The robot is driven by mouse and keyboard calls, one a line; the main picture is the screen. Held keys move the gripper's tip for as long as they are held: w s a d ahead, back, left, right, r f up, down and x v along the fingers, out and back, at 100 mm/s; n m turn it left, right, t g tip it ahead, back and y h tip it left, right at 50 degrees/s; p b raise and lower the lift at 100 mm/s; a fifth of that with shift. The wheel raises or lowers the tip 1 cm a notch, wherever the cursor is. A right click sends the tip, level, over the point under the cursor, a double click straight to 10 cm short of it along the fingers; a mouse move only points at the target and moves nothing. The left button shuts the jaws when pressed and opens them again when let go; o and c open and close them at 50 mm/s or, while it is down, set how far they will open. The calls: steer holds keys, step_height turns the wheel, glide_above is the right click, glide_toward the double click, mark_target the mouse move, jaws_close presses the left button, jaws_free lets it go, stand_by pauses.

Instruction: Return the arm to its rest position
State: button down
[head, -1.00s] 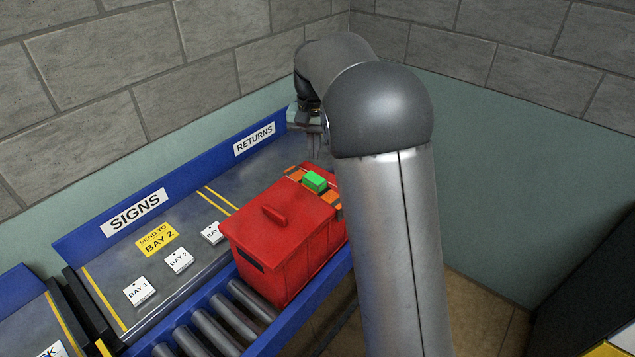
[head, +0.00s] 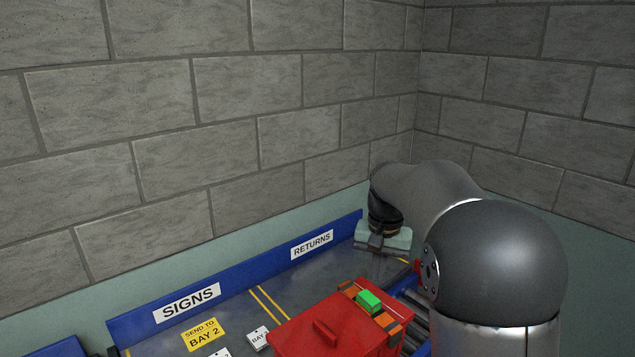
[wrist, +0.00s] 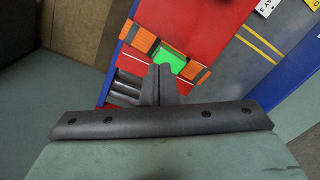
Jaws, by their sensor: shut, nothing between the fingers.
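My gripper (head: 378,266) hangs at the far end of the bench, behind and above the red lidded box, near the RETURNS label. Its two fingers are together and empty. In the wrist view my gripper (wrist: 158,75) shows its fingers side by side, with the box beyond them. My arm bends over from the right in the head view.
A yellow sign (head: 201,334) and white cards (head: 258,338) lie on the bench. Block walls (head: 230,100) stand behind.

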steer(key=s+f+n, duration=0.2)
steer(key=s, duration=1.2)
steer(key=s+f+n, duration=0.2)
steer(key=s+f, duration=0.1)
steer(key=s, duration=1.2)
steer(key=shift+a+f+t, duration=0.2)
steer(key=shift+f+t, duration=0.15)
steer(key=shift+t, duration=0.05)
